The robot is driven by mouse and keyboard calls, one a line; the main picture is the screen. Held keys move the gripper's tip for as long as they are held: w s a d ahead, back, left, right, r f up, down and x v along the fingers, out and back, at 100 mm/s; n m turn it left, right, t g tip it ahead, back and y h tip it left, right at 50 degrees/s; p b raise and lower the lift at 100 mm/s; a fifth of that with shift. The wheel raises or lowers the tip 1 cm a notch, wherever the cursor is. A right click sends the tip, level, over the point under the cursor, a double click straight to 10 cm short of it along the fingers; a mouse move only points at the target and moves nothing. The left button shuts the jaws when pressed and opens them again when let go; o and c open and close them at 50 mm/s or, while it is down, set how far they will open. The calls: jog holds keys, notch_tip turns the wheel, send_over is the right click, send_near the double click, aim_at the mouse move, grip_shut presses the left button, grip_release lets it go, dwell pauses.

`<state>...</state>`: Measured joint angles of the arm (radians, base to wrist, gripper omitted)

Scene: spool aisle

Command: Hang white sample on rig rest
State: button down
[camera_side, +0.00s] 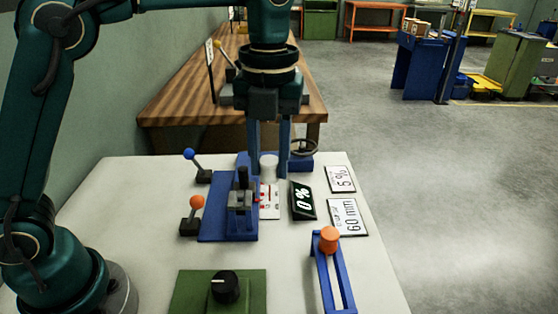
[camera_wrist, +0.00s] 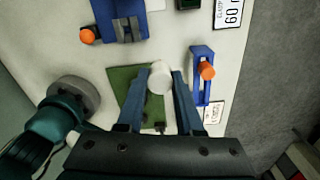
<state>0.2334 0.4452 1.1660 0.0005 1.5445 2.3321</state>
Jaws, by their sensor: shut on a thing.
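The white sample (camera_side: 268,163) is a short white cylinder between the two dark blue fingers of my gripper (camera_side: 269,172). In the wrist view the sample (camera_wrist: 160,76) shows as a round white end between the fingertips, and my gripper (camera_wrist: 158,82) is shut on it. The rig (camera_side: 228,222) is a blue base carrying a grey block with a black upright post, on the white table. In the side view the sample appears just behind and right of that post. The rig (camera_wrist: 120,18) also shows at the top of the wrist view. I cannot tell which part is the rest.
Levers with a blue knob (camera_side: 189,154) and an orange knob (camera_side: 196,202) stand left of the rig. A 0 % display (camera_side: 302,200), number cards (camera_side: 347,217), a blue slider (camera_side: 334,282) and a green dial panel (camera_side: 254,292) share the white table (camera_side: 120,215).

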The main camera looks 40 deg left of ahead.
jog(key=a+f+n, duration=0.2)
jog(key=a+n, duration=0.1)
jog(key=a, duration=0.4)
jog(key=shift+s+f, duration=0.3)
jog(key=shift+f, duration=0.1)
jog(key=shift+a+f, duration=0.1)
dwell(0.4)
jog(key=shift+f, duration=2.5)
jog(key=shift+c, duration=2.4)
grip_release()
jog(key=shift+r, duration=0.1)
jog(key=shift+r, duration=2.5)
